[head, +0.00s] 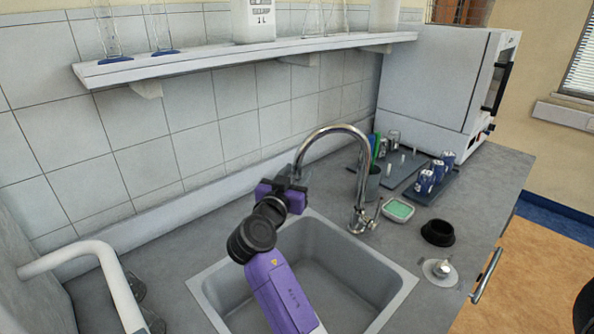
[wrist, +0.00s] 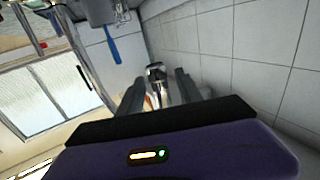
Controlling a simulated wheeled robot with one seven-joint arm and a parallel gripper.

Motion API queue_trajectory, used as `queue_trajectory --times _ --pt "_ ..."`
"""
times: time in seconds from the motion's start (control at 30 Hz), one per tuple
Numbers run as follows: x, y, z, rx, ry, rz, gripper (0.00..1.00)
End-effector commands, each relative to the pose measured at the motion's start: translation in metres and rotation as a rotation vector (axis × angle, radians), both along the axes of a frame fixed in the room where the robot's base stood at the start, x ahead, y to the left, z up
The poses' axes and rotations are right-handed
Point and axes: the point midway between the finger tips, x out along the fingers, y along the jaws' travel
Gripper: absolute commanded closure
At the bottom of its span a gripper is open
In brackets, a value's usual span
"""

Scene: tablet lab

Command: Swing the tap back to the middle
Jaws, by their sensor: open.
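The chrome tap (head: 343,128) stands on the counter at the right rear of the sink (head: 398,300) in the head view. Its arched spout reaches left, with its end over the sink's left rear edge. My gripper (head: 291,180) is at that end, over the back of the sink, and partly covers it. In the wrist view my gripper (wrist: 158,84) has its two dark fingers apart. A shiny metal part of the tap (wrist: 156,72) shows between them. I cannot tell whether either finger touches it.
A white shelf (head: 230,55) with glassware runs above. A pale bent pipe (head: 75,255) rises at the left.

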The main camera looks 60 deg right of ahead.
Motion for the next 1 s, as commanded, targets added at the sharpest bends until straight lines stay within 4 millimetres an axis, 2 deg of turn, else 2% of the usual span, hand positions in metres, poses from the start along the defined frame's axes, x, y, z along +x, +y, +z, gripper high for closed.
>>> queue_trajectory --times 0.27,0.5,1.0 --pt "0.0007 -0.0018 -0.0004 0.000 0.000 0.001 0.58" --pt "0.0007 -0.0016 -0.0003 0.000 0.000 0.001 1.00" --pt "0.0006 -0.0015 0.0000 0.000 0.000 0.001 1.00"
